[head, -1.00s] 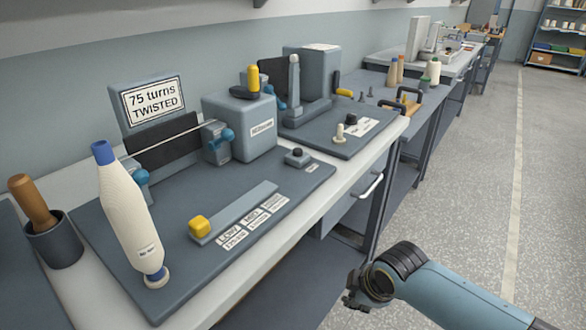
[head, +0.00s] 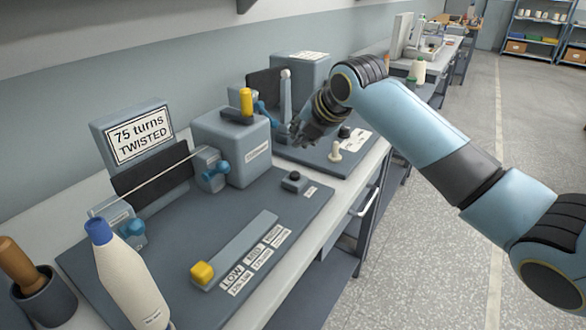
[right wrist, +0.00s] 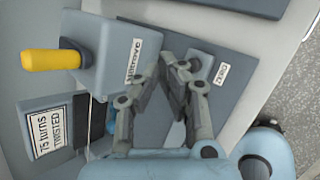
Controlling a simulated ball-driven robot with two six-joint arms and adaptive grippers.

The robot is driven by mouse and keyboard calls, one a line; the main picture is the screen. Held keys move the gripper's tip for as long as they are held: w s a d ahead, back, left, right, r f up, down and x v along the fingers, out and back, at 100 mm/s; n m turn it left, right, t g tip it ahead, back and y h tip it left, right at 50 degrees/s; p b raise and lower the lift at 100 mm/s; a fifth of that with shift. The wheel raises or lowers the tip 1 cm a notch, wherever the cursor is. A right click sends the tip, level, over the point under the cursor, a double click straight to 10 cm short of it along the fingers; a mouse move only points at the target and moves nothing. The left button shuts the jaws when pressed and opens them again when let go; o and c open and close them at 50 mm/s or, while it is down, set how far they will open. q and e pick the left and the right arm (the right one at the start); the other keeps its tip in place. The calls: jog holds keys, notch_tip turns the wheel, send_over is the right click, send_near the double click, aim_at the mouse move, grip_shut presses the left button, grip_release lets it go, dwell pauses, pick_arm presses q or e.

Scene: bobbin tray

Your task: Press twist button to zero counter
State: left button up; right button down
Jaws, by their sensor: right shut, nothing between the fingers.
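The zero button is a small black knob on a grey block (head: 294,181) at the front right of the twist tester's dark base plate. In the right wrist view the black knob (right wrist: 194,65) shows just beyond my fingertips, beside a small white label. The counter display (head: 139,136) reads "75 turns TWISTED". My right gripper (head: 298,137) is shut and empty, above and behind the button, near the grey motor box. In the right wrist view its fingertips (right wrist: 170,62) come together close to the button; I cannot tell whether they touch anything. My left gripper is out of view.
The grey motor box (head: 231,146) with a yellow handle (head: 246,102) stands left of my gripper. A second device (head: 300,80) is behind it. A cream yarn cone (head: 128,275) and a yellow slider knob (head: 202,272) are at the front. Open floor lies right.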

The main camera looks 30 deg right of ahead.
jog(key=shift+w+d+r+n, duration=0.25)
jog(key=shift+w+r+n, duration=0.15)
jog(key=shift+w+r, duration=0.1)
jog(key=shift+w+d+r+n, duration=0.2)
jog(key=shift+w+r+n, duration=0.2)
jog(key=shift+w+r, duration=0.05)
jog(key=b, duration=0.7)
send_over(295, 175)
jog(key=d, duration=0.1)
jog(key=f, duration=0.7)
jog(key=shift+w+d+f, duration=0.1)
jog(key=shift+w, duration=0.15)
jog(key=shift+f+b, duration=0.4)
jog(key=shift+f, duration=0.4)
jog(key=shift+f, duration=0.4)
